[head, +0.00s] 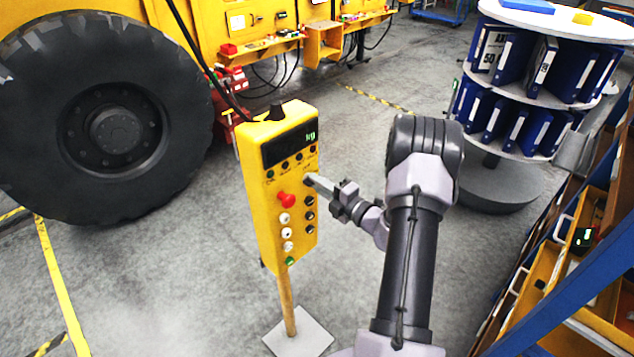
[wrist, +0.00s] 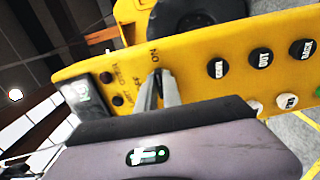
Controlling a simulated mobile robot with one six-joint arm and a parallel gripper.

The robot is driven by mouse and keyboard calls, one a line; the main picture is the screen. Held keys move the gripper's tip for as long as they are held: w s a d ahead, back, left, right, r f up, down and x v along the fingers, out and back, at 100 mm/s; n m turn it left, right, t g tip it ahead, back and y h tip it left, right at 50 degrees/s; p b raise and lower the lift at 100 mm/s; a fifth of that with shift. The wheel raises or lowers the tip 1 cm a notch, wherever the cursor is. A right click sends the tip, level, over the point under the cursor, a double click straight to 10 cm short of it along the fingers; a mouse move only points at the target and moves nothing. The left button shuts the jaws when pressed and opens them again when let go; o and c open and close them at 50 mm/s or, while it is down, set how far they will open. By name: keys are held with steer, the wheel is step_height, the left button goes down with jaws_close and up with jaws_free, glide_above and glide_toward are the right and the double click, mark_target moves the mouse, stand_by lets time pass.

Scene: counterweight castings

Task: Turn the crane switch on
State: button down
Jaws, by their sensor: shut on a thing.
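The yellow crane control box (head: 262,205) stands on a post in the middle of the head view. It also shows in the wrist view (wrist: 205,58), where an ON label sits just beyond my fingertips. My gripper (head: 310,181) reaches it from the right, at the right side of its front face below the display. In the wrist view my gripper (wrist: 160,84) is shut on the crane switch beside the ON label. The fingers hide most of the switch, and its exact position cannot be told.
A red mushroom button (head: 286,200) and several white and black buttons sit below and beside my fingers. A large tyre (head: 105,130) stands at the left. A round binder rack (head: 535,90) stands at the right. The floor around the post is clear.

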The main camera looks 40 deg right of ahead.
steer(key=c, duration=1.5)
jaws_free()
steer(key=s+d+b, duration=0.1)
steer(key=s, duration=1.6)
steer(key=shift+s+d+b, duration=0.15)
steer(key=shift+s+b, duration=0.05)
steer(key=shift+b, duration=0.2)
